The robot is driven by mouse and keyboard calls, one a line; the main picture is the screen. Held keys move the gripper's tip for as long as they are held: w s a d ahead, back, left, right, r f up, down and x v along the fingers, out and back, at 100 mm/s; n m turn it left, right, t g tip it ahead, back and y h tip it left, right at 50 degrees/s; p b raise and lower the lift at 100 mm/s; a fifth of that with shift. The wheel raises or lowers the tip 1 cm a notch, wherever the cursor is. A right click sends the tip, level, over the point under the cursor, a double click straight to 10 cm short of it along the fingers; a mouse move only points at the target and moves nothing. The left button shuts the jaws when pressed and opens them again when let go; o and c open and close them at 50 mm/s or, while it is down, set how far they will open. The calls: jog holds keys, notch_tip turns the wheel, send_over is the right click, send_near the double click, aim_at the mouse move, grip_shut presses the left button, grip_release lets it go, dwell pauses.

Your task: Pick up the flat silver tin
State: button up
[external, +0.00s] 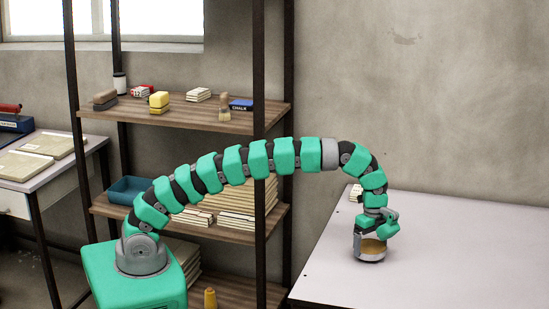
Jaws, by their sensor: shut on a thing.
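The silver tin (371,257) is a short round shape at the table's left part, with a tan or gold patch on its front and a dark lower edge. My gripper (377,234) reaches down from above at the end of the green arm and is shut on the tin. The green fingers hide the tin's upper right part. I cannot tell whether the tin's base touches the table or is slightly above it.
The pale table (450,265) is clear to the right and in front. A small stack of pale cards (356,193) lies behind the gripper.

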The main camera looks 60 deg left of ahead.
notch_tip(320, 180, up, 2)
jog(key=shift+s+r+p, duration=0.1)
jog(key=shift+r+p, duration=0.1)
jog(key=shift+p, duration=0.2)
jog(key=shift+s+a+r+p, duration=0.3)
jog(key=shift+s+a, duration=0.75)
jog(key=shift+s, duration=1.4)
jog(key=shift+s+a+r+p, duration=0.15)
jog(key=shift+s+a+p, duration=0.6)
jog(key=shift+s, duration=1.65)
jog(key=shift+s+a+r+p, duration=0.2)
jog(key=shift+s+a, duration=1.1)
jog(key=shift+s, duration=1.15)
